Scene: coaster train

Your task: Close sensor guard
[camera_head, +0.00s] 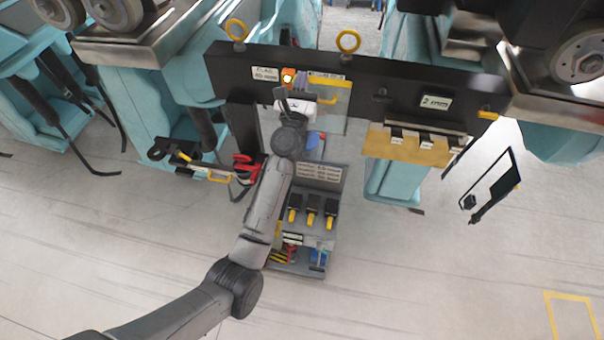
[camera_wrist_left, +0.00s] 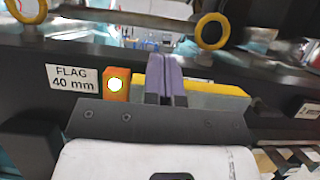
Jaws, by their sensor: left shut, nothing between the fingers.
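In the head view, a guard with a yellow edge and a pale see-through panel (camera_head: 339,98) hangs on the black crossbeam, just right of my left gripper (camera_head: 301,78). An orange sensor block (camera_head: 288,76) with a glowing light is on the beam, just left of the gripper. In the left wrist view, my fingers (camera_wrist_left: 166,68) are together and empty. The sensor block (camera_wrist_left: 117,86) is left of them, and a yellow bar (camera_wrist_left: 215,96) runs behind them to the right. I cannot tell whether the fingers touch the bar. My right gripper is not in view.
The black crossbeam (camera_head: 400,100) has yellow rings (camera_head: 348,41) on top and a "FLAG 40 mm" label (camera_wrist_left: 71,78). A grey tool stand (camera_head: 320,180) is below. A tan bracket (camera_head: 405,145) hangs at right. Open floor (camera_head: 420,270) lies at lower right.

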